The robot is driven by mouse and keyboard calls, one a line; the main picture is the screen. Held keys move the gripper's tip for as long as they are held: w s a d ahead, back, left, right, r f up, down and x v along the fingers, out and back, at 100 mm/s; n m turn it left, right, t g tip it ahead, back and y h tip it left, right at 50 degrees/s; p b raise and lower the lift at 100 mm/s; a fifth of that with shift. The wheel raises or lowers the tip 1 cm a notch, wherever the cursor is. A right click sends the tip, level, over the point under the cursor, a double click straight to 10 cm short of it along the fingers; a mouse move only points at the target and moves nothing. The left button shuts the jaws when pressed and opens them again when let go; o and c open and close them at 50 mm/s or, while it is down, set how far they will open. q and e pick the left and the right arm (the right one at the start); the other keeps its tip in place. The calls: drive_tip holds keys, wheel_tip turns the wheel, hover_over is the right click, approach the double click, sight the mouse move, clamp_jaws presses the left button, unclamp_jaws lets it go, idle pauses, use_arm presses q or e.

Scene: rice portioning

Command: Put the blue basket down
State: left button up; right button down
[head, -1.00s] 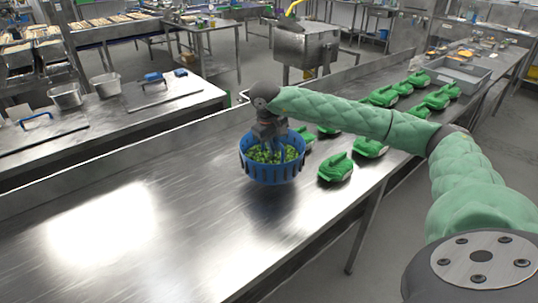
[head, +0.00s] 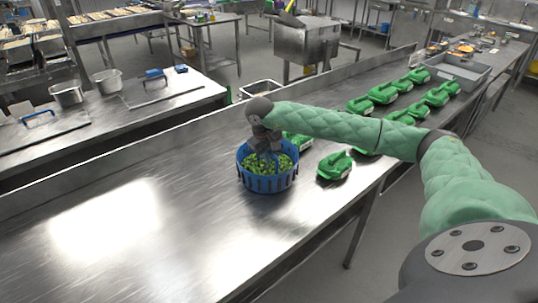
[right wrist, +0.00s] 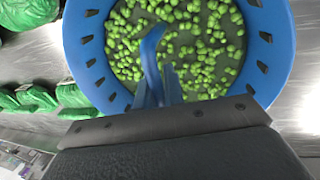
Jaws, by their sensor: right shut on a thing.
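The blue basket (head: 268,184) has slotted sides and holds many small green pieces. It is upright at the middle of the steel table (head: 175,190), on the surface or very close to it; I cannot tell if it fully rests there. My right gripper (head: 264,148) reaches down from above and is shut on the basket's blue handle. In the right wrist view the blue basket (right wrist: 88,62) fills the upper part, with the curved blue handle between the fingers (right wrist: 158,92). My left gripper is not in view.
Several green handled objects stand on the table right of the basket, the nearest (head: 335,166) close by. A grey tray (head: 462,68) is at the far right end. The table's left and front areas are clear. A raised ledge (head: 150,148) runs along the back edge.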

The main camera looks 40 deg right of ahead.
idle(0.3)
drive_tip(key=c, duration=1.5)
unclamp_jaws()
